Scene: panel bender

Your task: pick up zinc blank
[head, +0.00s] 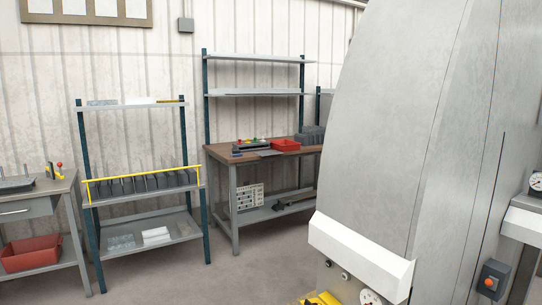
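I cannot make out for sure which thing is the zinc blank. Flat pale sheets lie on the top shelf of the left rack, among them a white one (139,101) and a greyish one (102,103). On that rack's bottom shelf lie a grey, shiny flat piece (122,242) and a white stack (156,236). All are far off and small. Neither of my grippers shows in the head view.
A large grey machine (405,130) fills the right side, with a red button box (492,281). A rack with a yellow rail (140,173), a wooden-topped workbench (222,153) with a red bin (285,145), and a left bench (38,192) line the wall. Floor between is clear.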

